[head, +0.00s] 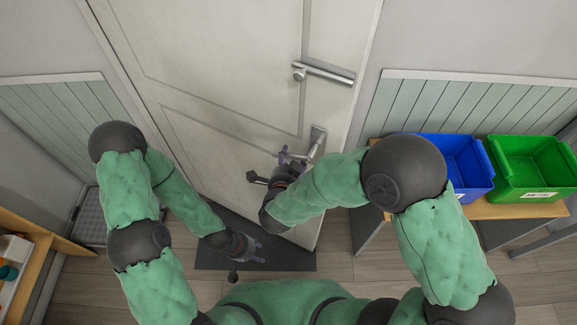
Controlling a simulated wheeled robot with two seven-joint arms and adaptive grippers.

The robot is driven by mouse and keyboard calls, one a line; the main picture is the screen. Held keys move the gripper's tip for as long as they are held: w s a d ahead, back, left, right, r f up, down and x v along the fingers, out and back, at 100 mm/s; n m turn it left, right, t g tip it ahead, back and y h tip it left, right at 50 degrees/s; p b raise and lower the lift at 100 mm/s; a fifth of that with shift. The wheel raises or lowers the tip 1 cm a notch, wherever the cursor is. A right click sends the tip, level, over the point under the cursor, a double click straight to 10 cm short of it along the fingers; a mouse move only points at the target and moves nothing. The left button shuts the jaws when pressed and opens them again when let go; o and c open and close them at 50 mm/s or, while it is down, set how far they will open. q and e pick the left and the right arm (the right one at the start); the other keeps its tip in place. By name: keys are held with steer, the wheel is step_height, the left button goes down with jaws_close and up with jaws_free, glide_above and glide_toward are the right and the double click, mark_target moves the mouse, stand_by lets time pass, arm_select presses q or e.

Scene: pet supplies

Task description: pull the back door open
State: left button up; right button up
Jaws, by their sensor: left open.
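The back door (220,60) is a pale panelled door in the middle of the head view. Its bottom edge slants toward me at the right, so it looks partly open, with its left side farther back. My left gripper (243,255) is open and empty, low over the dark mat.
The dark doormat (210,255) lies before the door. A blue bin (462,160) and a green bin (530,165) stand on a wooden table (500,210) at the right. A grey crate (88,218) and a wooden shelf (40,250) are at the left.

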steer(key=v, duration=1.1)
steer(key=shift+s+r, duration=0.2)
steer(key=shift+s, duration=0.15)
